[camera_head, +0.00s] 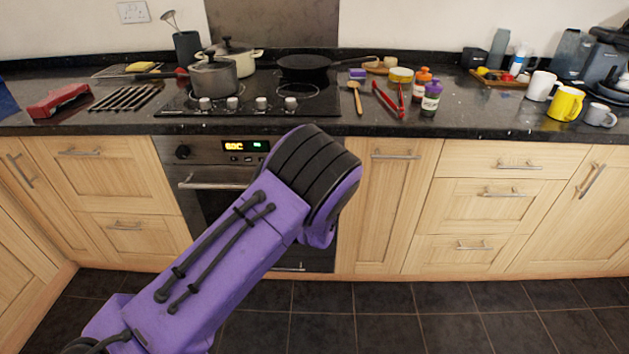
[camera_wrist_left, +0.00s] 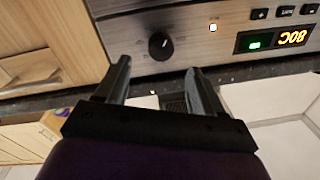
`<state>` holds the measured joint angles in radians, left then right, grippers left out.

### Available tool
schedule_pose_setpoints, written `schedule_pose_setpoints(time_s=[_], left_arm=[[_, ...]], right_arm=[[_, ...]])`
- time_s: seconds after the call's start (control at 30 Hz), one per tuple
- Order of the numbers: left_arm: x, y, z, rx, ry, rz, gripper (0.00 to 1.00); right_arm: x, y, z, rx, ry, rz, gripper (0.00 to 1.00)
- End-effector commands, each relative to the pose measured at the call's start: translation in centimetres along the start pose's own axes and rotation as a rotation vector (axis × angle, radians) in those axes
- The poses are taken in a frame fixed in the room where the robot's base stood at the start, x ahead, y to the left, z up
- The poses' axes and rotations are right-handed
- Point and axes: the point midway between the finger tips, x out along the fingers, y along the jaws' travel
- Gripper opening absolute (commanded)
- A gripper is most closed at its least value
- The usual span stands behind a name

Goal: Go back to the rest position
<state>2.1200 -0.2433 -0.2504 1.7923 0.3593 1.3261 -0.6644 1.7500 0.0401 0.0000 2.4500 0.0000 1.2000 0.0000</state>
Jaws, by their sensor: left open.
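My left arm, purple with black bands, comes in from the lower left in the head view and reaches up in front of the oven. Its gripper is hidden behind the arm there. In the left wrist view my left gripper (camera_wrist_left: 158,85) is open, with two dark fingers apart and nothing between them. The fingers point toward the oven's control panel (camera_wrist_left: 205,35), close to its black knob (camera_wrist_left: 161,46). I cannot tell whether they touch it. My right gripper is in neither view.
The black granite counter (camera_head: 480,123) runs along the back, with a hob (camera_head: 262,97), pots, bottles and mugs on it. The oven (camera_head: 200,203) and wooden cupboards (camera_head: 480,160) stand below. The dark tiled floor (camera_head: 450,310) is clear in front.

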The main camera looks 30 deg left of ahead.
Motion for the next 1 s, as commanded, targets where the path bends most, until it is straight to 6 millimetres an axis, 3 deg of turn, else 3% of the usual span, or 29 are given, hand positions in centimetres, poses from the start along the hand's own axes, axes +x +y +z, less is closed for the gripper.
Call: schedule_pose_setpoints(time_s=[0.1,0.23,0.73,0.83,0.87,0.97,1.0], left_arm=[[-2.1,0.0,-0.1,0.0,0.002,0.0,0.68],[-3.3,0.0,0.0,0.0,0.001,0.0,0.68],[-3.4,0.0,0.0,-0.002,0.001,0.0,0.68],[-3.5,0.3,0.2,-0.072,-0.009,0.018,0.68],[-4.0,0.4,1.1,-0.101,-0.036,0.043,0.68],[-8.3,0.0,7.5,-0.179,-0.236,0.124,0.68],[-10.6,-0.4,10.3,-0.198,-0.331,0.146,0.68]], right_arm=[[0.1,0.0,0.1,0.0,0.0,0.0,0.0],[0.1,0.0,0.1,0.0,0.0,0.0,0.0],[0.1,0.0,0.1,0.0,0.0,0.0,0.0],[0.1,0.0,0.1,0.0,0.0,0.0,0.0],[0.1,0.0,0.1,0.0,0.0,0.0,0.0],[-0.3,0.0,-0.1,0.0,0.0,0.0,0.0],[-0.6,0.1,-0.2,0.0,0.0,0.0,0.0]])
